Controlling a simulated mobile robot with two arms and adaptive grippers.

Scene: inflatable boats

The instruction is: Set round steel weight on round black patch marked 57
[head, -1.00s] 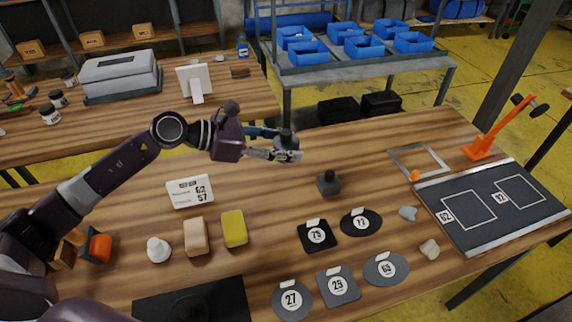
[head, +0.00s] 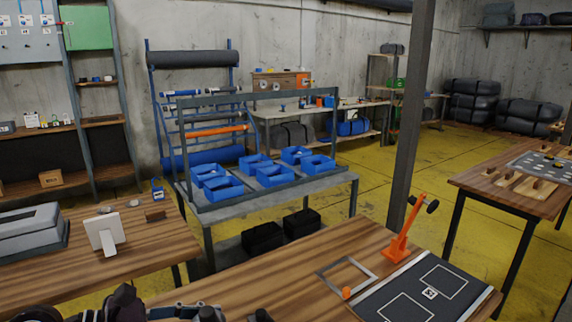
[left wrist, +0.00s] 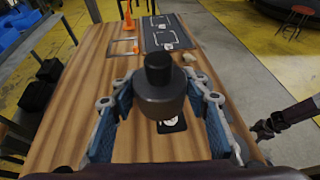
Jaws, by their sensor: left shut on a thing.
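The round steel weight (left wrist: 160,95) is a dark cylinder with a knob on top. In the left wrist view it is upright between the fingers of my left gripper (left wrist: 160,118), which is shut on it above the wooden table. In the head view only the top of my left gripper (head: 190,312) shows at the bottom edge. No patch marked 57 can be made out. My right gripper (left wrist: 268,126) appears small at the right of the left wrist view.
A dark mat with white outlines (head: 388,308), a grey square frame (head: 324,278) and an orange stand (head: 398,246) occupy the table's far right. A grey table (head: 330,182) with several blue bins is behind. A post (head: 412,120) rises beyond the table.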

